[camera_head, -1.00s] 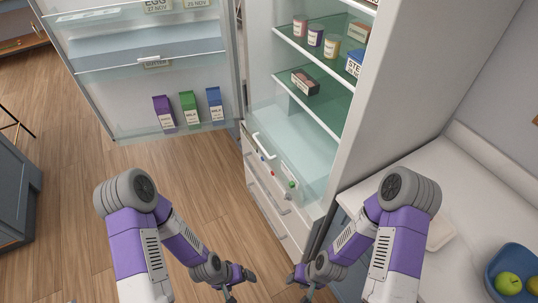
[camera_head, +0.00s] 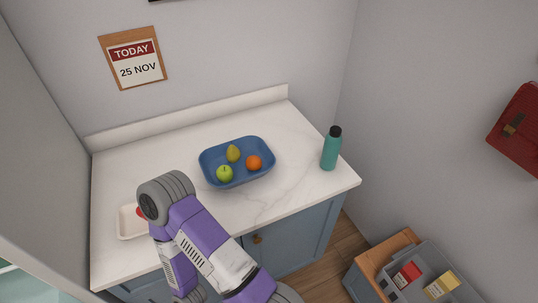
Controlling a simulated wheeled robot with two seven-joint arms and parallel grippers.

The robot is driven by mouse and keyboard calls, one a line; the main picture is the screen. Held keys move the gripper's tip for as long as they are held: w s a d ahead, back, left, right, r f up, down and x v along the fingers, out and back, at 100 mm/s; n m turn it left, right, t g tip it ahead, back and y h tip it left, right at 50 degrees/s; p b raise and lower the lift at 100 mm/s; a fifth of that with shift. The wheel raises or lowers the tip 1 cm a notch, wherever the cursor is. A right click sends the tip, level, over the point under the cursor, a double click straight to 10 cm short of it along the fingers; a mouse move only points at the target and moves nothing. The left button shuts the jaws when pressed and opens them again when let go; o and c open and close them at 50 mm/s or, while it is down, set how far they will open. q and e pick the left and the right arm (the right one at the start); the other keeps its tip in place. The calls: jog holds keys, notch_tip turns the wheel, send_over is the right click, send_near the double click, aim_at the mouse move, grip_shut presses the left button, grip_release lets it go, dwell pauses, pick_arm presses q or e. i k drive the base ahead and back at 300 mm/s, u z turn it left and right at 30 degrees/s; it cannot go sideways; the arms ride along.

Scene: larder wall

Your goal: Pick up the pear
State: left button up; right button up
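The pear (camera_head: 233,153) is yellow-green and lies in a blue bowl (camera_head: 258,181) on the white counter. A green apple (camera_head: 224,174) and an orange (camera_head: 254,162) lie in the same bowl, in front of the pear and to its right. One purple and white arm of mine reaches up from the bottom of the view, with its elbow left of the bowl. Neither of my grippers shows in the view. Nothing covers the pear.
A white tray (camera_head: 127,223) with something red in it stands at the counter's left, partly hidden by my arm. A teal bottle (camera_head: 330,150) stands at the right end. The counter (camera_head: 275,203) is clear around the bowl. A grey crate (camera_head: 437,263) with boxes sits low at right.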

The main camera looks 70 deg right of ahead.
aim_at(233, 154)
jog(key=z, duration=0.6)
jog(key=k, duration=0.15)
jog(key=z, duration=1.35)
